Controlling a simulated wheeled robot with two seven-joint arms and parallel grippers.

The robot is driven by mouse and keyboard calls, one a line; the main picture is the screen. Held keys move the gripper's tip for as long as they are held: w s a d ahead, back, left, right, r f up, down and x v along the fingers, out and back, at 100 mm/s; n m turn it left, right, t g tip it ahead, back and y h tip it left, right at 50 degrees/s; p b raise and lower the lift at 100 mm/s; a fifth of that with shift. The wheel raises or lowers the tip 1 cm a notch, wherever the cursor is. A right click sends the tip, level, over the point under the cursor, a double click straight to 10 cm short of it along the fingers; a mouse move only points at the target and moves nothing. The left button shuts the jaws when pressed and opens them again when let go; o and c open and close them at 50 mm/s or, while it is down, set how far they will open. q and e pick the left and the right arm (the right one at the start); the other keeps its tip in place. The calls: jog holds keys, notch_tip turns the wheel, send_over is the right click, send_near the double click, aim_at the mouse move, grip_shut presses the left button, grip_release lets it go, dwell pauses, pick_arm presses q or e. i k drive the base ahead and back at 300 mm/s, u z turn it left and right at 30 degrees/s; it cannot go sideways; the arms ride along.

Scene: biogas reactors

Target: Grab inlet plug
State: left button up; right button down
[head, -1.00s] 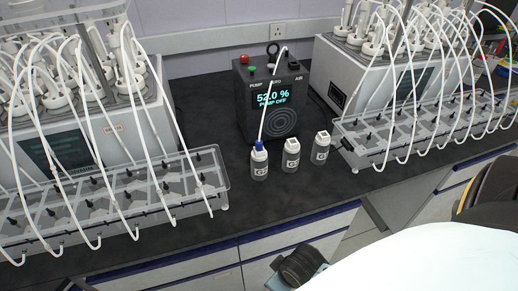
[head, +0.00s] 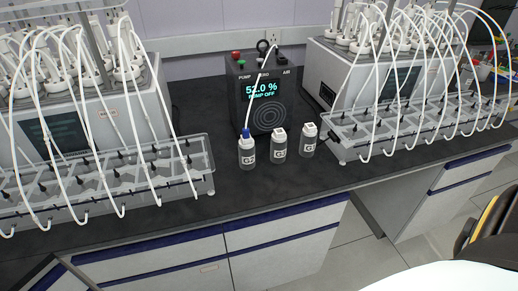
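A blue plug (head: 246,133) sits on top of the leftmost of three small bottles on the bench. It is the only blue piece there, and no label marks it as the inlet plug. A thin white tube (head: 253,100) rises from it toward the top of the black pump box (head: 266,118), whose screen reads 52.0 % and PUMP OFF. The leftmost bottle (head: 247,156) stands upright in front of the pump. A middle bottle (head: 279,147) and a right bottle (head: 308,142) with pale caps stand beside it. Neither gripper shows clearly in the head view now.
A left reactor unit (head: 80,110) and a right reactor unit (head: 365,75) flank the pump. Clear trays (head: 180,175) with many looping white tubes stand before them. The black bench top (head: 250,195) is free in front of the bottles. White drawers (head: 270,250) lie below its front edge.

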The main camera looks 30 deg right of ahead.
aim_at(245, 131)
jog(key=z, duration=0.8)
jog(key=i, duration=0.7)
jog(key=z, duration=0.3)
